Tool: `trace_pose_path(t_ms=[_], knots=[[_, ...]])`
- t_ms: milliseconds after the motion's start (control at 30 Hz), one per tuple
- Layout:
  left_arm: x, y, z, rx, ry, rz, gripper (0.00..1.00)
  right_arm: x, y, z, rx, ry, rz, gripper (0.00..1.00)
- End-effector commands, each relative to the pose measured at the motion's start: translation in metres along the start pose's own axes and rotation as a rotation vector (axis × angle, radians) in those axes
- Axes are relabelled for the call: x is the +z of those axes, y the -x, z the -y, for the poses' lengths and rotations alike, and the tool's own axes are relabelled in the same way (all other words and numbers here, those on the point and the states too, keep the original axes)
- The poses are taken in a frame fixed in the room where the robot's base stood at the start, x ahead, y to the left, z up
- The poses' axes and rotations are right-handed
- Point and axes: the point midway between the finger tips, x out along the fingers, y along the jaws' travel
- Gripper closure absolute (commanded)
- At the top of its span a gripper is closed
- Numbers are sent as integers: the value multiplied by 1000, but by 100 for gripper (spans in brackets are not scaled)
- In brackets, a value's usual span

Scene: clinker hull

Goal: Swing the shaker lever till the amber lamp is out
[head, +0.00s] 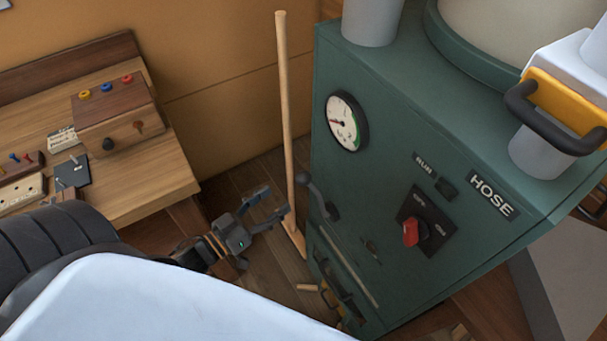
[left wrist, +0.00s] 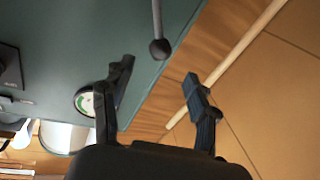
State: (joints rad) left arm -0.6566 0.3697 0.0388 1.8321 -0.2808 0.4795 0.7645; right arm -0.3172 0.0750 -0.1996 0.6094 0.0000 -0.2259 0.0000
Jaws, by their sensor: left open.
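The shaker lever (head: 318,197) is a dark grey rod with a ball knob on the front of the green cabinet (head: 385,140). In the left wrist view the lever's knob (left wrist: 159,48) appears in line with the gap between my fingers, beyond the tips. My left gripper (head: 272,204) is open and empty, just left of the lever and apart from it. Its fingers also show in the left wrist view (left wrist: 158,76). No lit amber lamp shows; a small dark piece (head: 447,189) sits beside the RUN label. My right gripper is not in view.
A pale wooden pole (head: 285,110) stands upright just behind my left gripper. The cabinet carries a round gauge (head: 342,122) and a red switch (head: 411,233). A workbench (head: 160,175) with a wooden box (head: 115,115) is at left. A yellow block (head: 560,103) with a dark handle is upper right.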

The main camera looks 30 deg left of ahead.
Motion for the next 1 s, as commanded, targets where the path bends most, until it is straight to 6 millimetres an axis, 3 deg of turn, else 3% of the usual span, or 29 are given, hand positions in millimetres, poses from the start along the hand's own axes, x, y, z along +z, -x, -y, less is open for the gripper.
trace_pose_path(t_ms=[200, 433, 633, 900, 933, 1000], knots=[[-3, -50, 0, 0, -2, -4, 41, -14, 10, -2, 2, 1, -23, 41], [-2, -88, 0, -1, -2, -1, 41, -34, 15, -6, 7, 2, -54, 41], [0, -102, 0, 0, -3, 1, 41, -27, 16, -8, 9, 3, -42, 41], [0, -103, 0, -1, -3, 1, 41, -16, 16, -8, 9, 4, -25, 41], [0, -103, 0, -1, -3, 1, 43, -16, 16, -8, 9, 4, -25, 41], [0, -103, 0, -1, -3, 1, 57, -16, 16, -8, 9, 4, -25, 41]])
